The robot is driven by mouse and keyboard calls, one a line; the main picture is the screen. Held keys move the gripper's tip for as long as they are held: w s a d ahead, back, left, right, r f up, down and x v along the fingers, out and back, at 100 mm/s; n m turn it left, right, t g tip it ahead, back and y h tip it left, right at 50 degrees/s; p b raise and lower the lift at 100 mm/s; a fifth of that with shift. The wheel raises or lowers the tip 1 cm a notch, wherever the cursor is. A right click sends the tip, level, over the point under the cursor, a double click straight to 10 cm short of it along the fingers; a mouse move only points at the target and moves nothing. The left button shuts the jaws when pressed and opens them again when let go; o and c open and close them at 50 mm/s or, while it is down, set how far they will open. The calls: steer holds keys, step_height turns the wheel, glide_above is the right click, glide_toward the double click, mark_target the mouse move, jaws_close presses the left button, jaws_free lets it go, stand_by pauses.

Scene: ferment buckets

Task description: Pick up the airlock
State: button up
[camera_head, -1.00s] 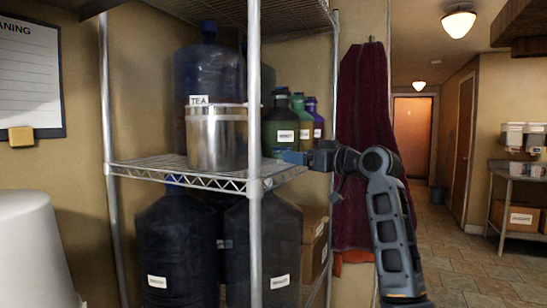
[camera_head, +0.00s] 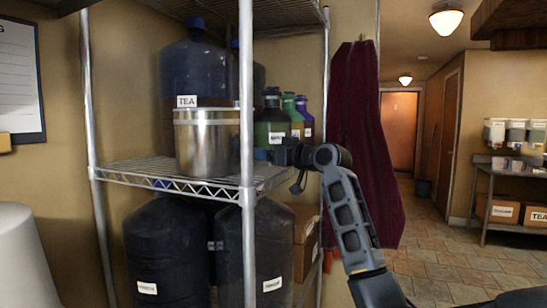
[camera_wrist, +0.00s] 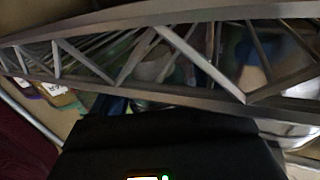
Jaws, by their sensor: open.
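I cannot make out the airlock in either view. My gripper (camera_head: 268,154) is at the front right of the wire shelf (camera_head: 160,178), just right of the front post, at about the height of the shelf's bottles. Its fingertips are small and partly lost against the dark bottle behind them. In the wrist view my gripper's dark body (camera_wrist: 170,145) fills the lower middle, close to the shelf's lattice edge (camera_wrist: 205,65). Nothing is clearly seen held in it.
A steel pot (camera_head: 207,143) and a blue jug (camera_head: 188,75) labelled TEA stand on the shelf. Dark green (camera_head: 272,122) and purple (camera_head: 304,118) bottles stand right of the front post (camera_head: 247,220). Large dark jugs (camera_head: 168,250) stand below. A maroon cloth (camera_head: 357,130) hangs right.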

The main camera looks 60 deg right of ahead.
steer(key=shift+c, duration=0.4)
steer(key=c, duration=1.1)
steer(key=shift+o, duration=0.2)
steer(key=shift+r, duration=0.1)
